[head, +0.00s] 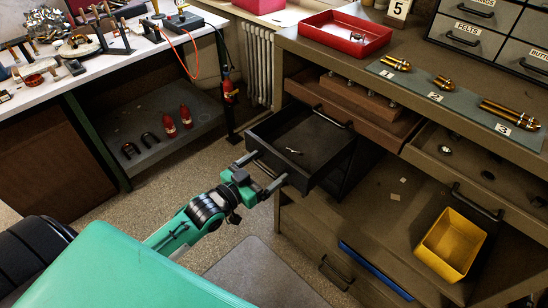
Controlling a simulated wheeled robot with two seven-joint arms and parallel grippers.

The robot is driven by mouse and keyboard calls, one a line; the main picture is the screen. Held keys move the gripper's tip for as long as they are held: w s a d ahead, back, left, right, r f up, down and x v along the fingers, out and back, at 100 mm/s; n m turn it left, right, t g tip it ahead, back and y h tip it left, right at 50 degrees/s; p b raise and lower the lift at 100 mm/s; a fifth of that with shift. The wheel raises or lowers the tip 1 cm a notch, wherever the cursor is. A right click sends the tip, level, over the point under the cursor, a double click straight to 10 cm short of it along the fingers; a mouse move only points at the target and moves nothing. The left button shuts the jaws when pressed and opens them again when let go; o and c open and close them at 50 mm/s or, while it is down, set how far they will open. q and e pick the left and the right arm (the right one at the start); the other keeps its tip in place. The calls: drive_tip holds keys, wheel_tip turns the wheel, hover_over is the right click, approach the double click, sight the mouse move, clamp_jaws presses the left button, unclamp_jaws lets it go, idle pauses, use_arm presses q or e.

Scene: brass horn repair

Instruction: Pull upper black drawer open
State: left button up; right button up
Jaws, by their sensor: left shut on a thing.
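The upper black drawer (322,148) stands pulled out from under the brown workbench, its inside showing. A small metal piece (293,151) lies on its floor. My left gripper (261,172) is at the middle of the drawer's front, shut on its handle, which is mostly hidden by the fingers. My right gripper is not in view.
A red tray (346,34) and a mat with brass parts (462,97) lie on the bench. A yellow bin (451,245) sits lower right. Speckled floor is clear left of the drawer.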

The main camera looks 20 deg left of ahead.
use_arm(q)
drive_tip(key=shift+s+a, duration=0.15)
drive_tip(key=shift+s, duration=0.3)
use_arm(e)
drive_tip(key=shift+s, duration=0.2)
use_arm(q)
drive_tip(key=o, duration=1.1)
wheel_tip(320, 180, up, 20)
drive_tip(key=shift+f+p, duration=0.1)
drive_tip(key=shift+p, duration=0.4)
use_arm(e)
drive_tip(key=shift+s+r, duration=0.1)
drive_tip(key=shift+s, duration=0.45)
